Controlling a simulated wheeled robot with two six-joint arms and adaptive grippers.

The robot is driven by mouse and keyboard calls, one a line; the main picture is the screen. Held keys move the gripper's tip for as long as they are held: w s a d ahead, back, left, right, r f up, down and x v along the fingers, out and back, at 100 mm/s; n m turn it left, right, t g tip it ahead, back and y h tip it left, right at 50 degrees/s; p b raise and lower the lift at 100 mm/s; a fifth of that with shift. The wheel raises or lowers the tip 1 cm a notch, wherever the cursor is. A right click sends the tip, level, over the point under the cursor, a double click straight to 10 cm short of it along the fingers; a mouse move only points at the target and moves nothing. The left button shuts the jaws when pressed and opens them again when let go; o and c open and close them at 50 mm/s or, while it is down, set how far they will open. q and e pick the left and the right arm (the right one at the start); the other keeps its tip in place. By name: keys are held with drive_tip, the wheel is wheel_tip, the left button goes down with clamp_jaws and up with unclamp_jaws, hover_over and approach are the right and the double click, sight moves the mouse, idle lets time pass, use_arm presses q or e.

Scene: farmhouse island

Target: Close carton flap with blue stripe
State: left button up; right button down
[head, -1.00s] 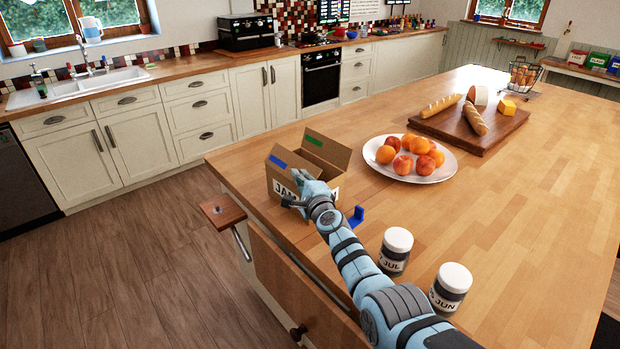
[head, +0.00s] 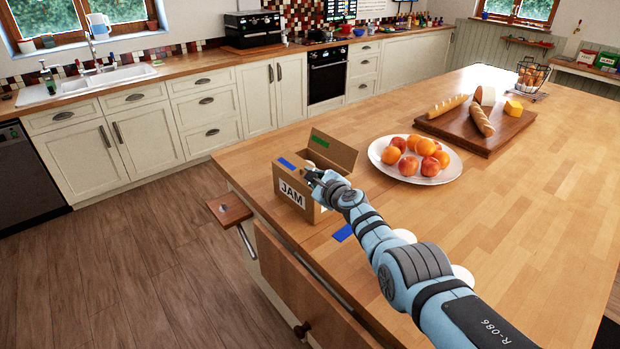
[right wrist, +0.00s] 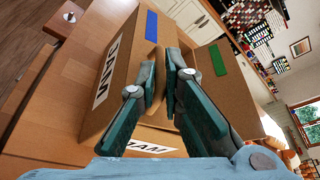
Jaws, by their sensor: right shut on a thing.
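The brown cardboard carton (head: 283,188) with a JAM label stands near the left edge of the wooden island. My right gripper (head: 312,177) is at the carton's top. In the right wrist view its fingers (right wrist: 161,85) are closed on the blue-striped flap's edge. My left gripper is out of view.
A plate (head: 447,174) of fruit stands right of the carton. Two jar lids (head: 405,235) (head: 463,273) show partly behind my right arm. A blue item (head: 342,233) lies by the carton. A bread board (head: 500,135) lies farther back.

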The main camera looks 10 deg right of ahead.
drive_tip(key=shift+d+f+m, duration=0.1)
drive_tip(key=shift+f+m, duration=0.2)
drive_tip(key=shift+d+f+m+g+y, duration=0.1)
drive_tip(key=shift+f+m+g+y, duration=0.05)
drive_tip(key=shift+m+g+y, duration=0.15)
idle(0.3)
drive_tip(key=c, duration=2)
unclamp_jaws()
drive_tip(key=shift+w, duration=0.15)
